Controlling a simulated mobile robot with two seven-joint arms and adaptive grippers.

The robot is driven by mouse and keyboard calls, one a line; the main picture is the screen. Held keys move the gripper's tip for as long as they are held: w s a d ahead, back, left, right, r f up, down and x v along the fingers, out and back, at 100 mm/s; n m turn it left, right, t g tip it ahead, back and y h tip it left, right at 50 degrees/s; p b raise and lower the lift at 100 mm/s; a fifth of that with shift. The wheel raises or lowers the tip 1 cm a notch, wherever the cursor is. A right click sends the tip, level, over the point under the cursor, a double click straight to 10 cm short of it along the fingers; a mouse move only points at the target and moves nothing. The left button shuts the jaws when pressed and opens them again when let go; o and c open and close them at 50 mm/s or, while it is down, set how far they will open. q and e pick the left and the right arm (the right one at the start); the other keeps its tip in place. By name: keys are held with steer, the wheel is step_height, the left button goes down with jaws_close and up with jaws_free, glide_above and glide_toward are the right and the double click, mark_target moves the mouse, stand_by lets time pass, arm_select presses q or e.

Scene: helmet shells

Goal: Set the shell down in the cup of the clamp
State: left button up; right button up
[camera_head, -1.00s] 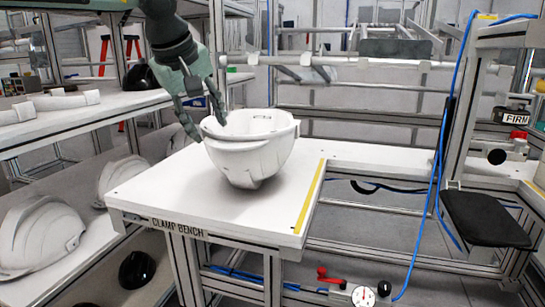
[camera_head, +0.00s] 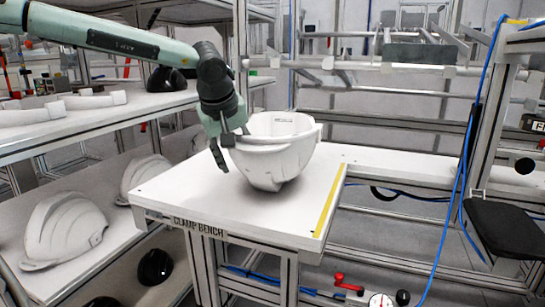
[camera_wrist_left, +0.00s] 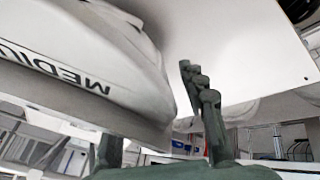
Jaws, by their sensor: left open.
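The white helmet shell (camera_head: 272,160) stands upside down, open side up, on the clamp bench (camera_head: 190,200). The clamp's cup cannot be made out; the shell's underside hides whatever is beneath it. My left gripper (camera_head: 230,150) is at the shell's left rim, fingers open and pointing down, one finger outside the wall. In the left wrist view the shell (camera_wrist_left: 120,75), lettered "MEDIU…", fills the upper left. The left gripper (camera_wrist_left: 158,115) there has one finger clear of the shell and the other partly hidden behind it. I cannot tell whether either finger touches the rim. My right gripper is not shown.
A yellow strip (camera_head: 330,200) runs along the bench's right edge. More white shells (camera_head: 65,230) lie on the lower left shelf. A red-handled part (camera_head: 345,284) and a gauge (camera_head: 380,300) are below the bench. A blue cable (camera_head: 462,175) hangs at the right.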

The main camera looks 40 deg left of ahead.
arm_select(q)
jaws_close()
steer(key=shift+r, duration=0.1)
stand_by(0.3)
